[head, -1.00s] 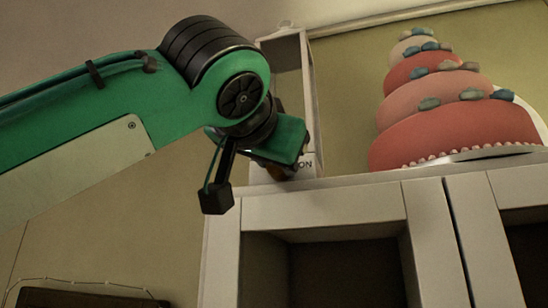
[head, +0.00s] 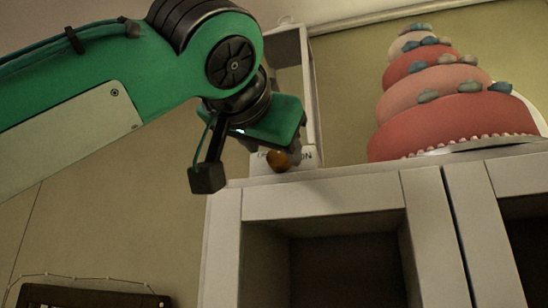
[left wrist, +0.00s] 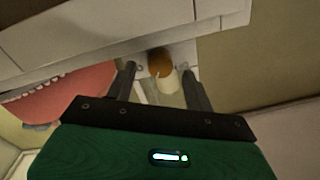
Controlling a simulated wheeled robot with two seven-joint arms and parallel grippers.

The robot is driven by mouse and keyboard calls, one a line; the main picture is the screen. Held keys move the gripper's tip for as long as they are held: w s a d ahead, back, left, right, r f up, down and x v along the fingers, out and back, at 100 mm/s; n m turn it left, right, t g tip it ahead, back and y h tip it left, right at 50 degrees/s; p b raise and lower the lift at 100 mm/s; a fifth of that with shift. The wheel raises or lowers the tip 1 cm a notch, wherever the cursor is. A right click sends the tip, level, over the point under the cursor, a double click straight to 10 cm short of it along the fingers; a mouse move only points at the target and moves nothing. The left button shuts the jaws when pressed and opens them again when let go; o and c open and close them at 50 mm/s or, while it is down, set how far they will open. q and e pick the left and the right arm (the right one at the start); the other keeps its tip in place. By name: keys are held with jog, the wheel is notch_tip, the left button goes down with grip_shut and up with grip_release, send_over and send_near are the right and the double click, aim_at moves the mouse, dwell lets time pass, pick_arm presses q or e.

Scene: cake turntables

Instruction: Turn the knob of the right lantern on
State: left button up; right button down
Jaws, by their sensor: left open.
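A pale, open-framed lantern (head: 308,85) stands on top of the white cabinet, partly hidden by my left arm. Its round orange-brown knob (head: 278,160) sits low on the front, between letters; "ON" is partly readable on its right. My left gripper (head: 290,146) is just above the knob, its fingers mostly hidden behind the green hand. In the left wrist view the gripper (left wrist: 159,70) is open, with one finger on each side of the knob (left wrist: 161,62). I cannot tell whether either finger touches it. My right gripper is not in view.
A tiered pink and red cake (head: 440,120) stands on the cabinet to the right of the lantern. The white cabinet (head: 320,203) has open dark compartments below. A dark framed object (head: 90,296) hangs at lower left.

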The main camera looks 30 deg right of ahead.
pick_arm(q)
jog(key=b+v, duration=0.5)
jog(key=v, duration=0.6)
jog(key=shift+s+a, duration=0.25)
jog(key=shift+a, duration=0.1)
